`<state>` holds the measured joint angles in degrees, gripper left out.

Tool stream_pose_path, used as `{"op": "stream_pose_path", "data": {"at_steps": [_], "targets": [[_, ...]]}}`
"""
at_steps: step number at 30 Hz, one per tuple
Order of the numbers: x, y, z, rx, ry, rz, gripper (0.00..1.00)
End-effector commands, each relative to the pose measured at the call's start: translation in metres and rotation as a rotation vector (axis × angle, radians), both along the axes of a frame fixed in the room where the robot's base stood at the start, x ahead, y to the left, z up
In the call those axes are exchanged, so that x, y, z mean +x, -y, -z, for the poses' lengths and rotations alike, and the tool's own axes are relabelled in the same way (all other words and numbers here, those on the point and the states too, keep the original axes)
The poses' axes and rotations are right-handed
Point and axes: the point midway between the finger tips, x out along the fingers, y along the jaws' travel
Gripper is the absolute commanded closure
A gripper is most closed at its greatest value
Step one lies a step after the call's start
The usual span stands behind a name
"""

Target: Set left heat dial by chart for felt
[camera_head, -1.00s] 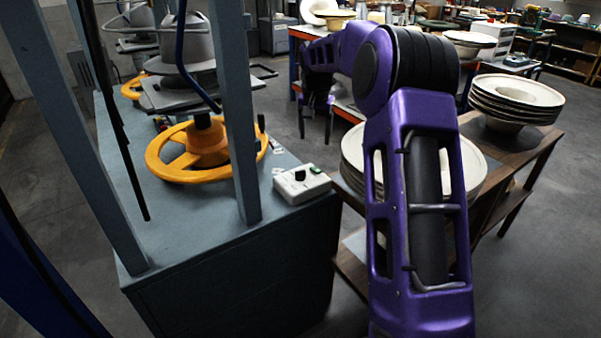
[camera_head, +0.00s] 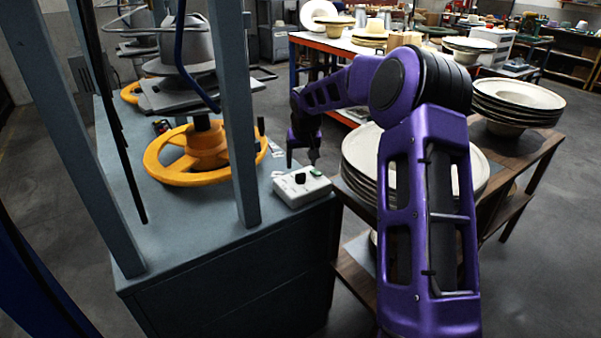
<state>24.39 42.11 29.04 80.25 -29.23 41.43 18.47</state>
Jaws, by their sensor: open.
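A small white control box (camera_head: 302,191) sits on the front right corner of the grey press bench. It carries one black dial (camera_head: 300,178) and a green button (camera_head: 316,172). The dial's pointer setting is too small to read. My gripper (camera_head: 303,162) points down, open and empty, just behind and above the box, apart from the dial. No felt chart can be made out; small white markings (camera_head: 276,150) on the bench top behind the box are not legible.
An orange handwheel (camera_head: 160,172) and grey uprights (camera_head: 238,120) of the press stand left of the box on the bench (camera_head: 215,235).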

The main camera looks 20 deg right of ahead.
Motion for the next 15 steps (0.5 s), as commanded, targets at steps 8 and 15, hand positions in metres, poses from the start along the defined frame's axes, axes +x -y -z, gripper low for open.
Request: {"op": "stream_pose_path", "data": {"at_steps": [8, 15], "targets": [[0.017, 0.002, 0.041, 0.0, 0.0, 0.001, 0.28], [0.021, 0.002, 0.05, 0.0, 0.001, 0.0, 0.28]]}}
